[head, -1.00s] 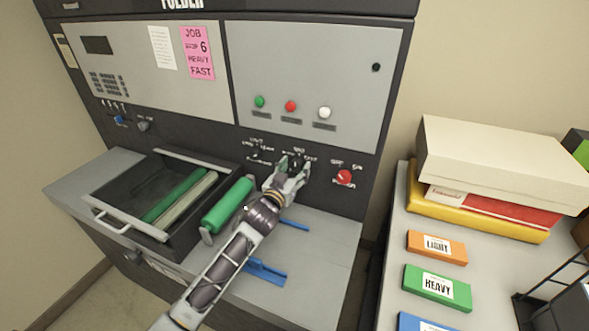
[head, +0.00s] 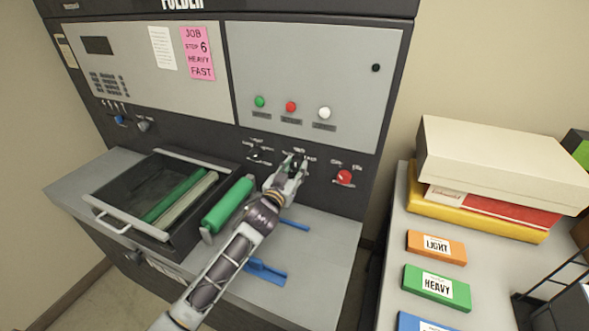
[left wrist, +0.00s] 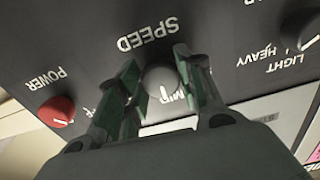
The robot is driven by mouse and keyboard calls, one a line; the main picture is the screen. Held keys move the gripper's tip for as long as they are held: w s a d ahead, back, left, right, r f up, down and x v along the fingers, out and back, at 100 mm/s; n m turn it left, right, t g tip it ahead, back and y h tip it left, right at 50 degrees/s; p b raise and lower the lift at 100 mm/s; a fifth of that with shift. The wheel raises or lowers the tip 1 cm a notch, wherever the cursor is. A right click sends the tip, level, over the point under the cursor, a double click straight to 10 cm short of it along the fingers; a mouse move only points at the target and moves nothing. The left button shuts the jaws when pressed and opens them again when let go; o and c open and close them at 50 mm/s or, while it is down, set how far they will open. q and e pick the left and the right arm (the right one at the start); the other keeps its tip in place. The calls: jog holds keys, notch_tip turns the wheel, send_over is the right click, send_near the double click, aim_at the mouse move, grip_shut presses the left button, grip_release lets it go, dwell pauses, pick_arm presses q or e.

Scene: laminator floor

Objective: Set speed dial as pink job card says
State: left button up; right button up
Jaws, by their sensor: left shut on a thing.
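The pink job card (head: 198,53) on the folder's upper panel reads JOB, STOP 6, HEAVY, FAST. My left gripper (head: 294,167) is at the folder's lower dark panel, shut on the speed dial. In the left wrist view the fingers (left wrist: 160,88) stand on both sides of the round grey speed dial (left wrist: 159,78), beneath the upside-down word SPEED. A white mark on the dial points to the partly hidden MID label. The fingers hide much of the dial in the head view. My right gripper is not in view.
A red power knob (head: 344,177) is right of the speed dial. A LIGHT/HEAVY control (left wrist: 308,42) shows at the wrist view's edge.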

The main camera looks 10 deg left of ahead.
pick_arm(q)
jog(key=m+p, duration=0.1)
jog(key=m, duration=0.1)
jog(key=shift+m, duration=0.3)
jog(key=m+p, duration=0.1)
jog(key=m, duration=0.2)
jog(key=shift+m, duration=0.3)
jog(key=m+p, duration=0.1)
jog(key=m, duration=0.3)
jog(key=shift+a+p, duration=0.1)
jog(key=shift+p, duration=0.2)
jog(key=shift+m, duration=0.7)
jog(key=o, duration=1)
jog(key=shift+s, duration=0.1)
jog(key=shift+s+a, duration=0.4)
jog(key=shift+s, duration=1.55)
jog(key=shift+s+a, duration=0.35)
jog(key=shift+s, duration=1.55)
jog(key=shift+s+a, duration=0.4)
jog(key=shift+s, duration=1.55)
